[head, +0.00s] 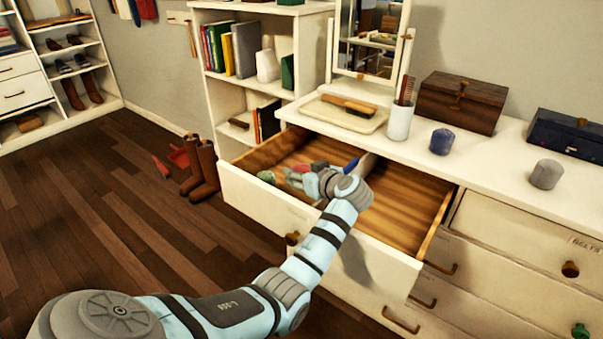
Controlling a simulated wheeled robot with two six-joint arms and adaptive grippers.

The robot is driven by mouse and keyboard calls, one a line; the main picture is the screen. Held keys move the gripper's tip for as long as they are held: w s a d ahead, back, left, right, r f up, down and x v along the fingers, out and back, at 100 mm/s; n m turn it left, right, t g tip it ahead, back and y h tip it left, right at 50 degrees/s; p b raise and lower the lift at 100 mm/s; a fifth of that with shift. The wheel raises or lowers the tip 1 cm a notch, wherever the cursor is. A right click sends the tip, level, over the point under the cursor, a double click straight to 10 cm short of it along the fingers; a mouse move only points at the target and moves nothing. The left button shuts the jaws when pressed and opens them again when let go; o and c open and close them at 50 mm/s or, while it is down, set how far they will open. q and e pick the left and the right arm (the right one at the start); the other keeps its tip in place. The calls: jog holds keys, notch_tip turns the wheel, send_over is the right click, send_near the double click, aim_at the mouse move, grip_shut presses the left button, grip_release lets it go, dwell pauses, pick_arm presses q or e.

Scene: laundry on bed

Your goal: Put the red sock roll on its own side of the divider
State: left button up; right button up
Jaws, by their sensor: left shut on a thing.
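The dresser's top drawer (262,199) is pulled open. A divider (367,166) splits it into a left and a right compartment. Whether the roll touches the drawer floor I cannot tell. A green roll (267,177) lies at the left compartment's front. A dark blue thing (352,164) shows beside the divider, partly hidden by my wrist. The visible part of the right compartment (412,205) is bare. My right gripper is out of view.
A blue roll (442,141) and a grey roll (546,174) stand on the dresser top. Behind them are a wooden box (461,102), a dark blue box (568,135), a cup with a comb (400,121) and a tray with a brush (343,113). Brown boots (204,170) stand on the floor.

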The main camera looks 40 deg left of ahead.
pick_arm(q)
jog(key=shift+f+b, duration=0.3)
jog(key=shift+f, duration=0.2)
jog(key=o, duration=1.1)
jog(key=shift+o, duration=0.2)
jog(key=shift+r+p, duration=0.3)
jog(key=shift+r, duration=0.05)
jog(key=shift+d+r+p, duration=0.15)
jog(key=shift+r+p, duration=0.4)
jog(key=shift+r, duration=0.05)
jog(key=p+v, duration=0.1)
jog(key=v, duration=0.6)
jog(key=shift+f, duration=0.15)
jog(key=shift+d, duration=0.1)
